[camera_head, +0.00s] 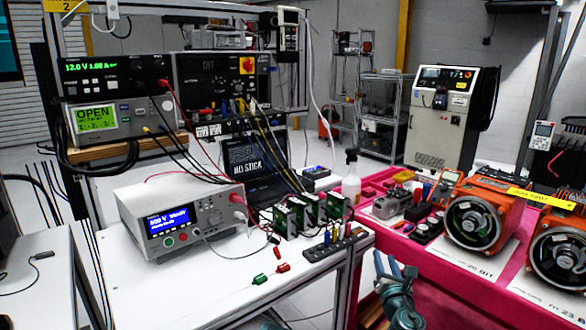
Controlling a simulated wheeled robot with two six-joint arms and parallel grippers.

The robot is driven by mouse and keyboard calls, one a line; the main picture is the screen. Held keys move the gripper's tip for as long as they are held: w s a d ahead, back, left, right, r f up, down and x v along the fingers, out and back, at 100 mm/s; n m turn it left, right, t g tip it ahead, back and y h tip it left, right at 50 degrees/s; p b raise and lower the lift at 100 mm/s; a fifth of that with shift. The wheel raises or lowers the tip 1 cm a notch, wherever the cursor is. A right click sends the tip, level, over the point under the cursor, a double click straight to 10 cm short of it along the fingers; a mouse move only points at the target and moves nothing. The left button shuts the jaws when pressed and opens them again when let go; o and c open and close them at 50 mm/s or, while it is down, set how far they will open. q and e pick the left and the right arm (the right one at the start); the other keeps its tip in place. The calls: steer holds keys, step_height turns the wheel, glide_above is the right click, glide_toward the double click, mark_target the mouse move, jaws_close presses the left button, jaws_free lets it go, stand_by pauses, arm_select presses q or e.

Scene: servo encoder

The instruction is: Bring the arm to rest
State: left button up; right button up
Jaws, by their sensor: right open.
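My right gripper (395,268) is in the lower middle of the head view, in front of the gap between the white bench and the red-covered table. Its two blue fingers point up and stand apart, with nothing between them. It appears clear of both surfaces. My left gripper does not show.
The white bench (175,292) holds a power meter (182,218), several green circuit modules (312,208), a dark terminal strip (335,246) and loose clips (283,267). The red-covered table (440,262) carries orange encoder motors (478,215). The bench's front left is clear.

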steer(key=s+a+f+m+g+p, duration=0.1)
steer(key=s+a+m+g+p, duration=0.8)
steer(key=s+m, duration=0.3)
steer(key=s+a+f+m+g+p, duration=0.1)
steer(key=s+a+m+g+p, duration=0.8)
steer(key=s+m, duration=0.3)
steer(key=m+p, duration=0.1)
steer(key=m, duration=0.2)
steer(key=shift+s+a+f, duration=0.2)
steer(key=shift+s+a, duration=0.2)
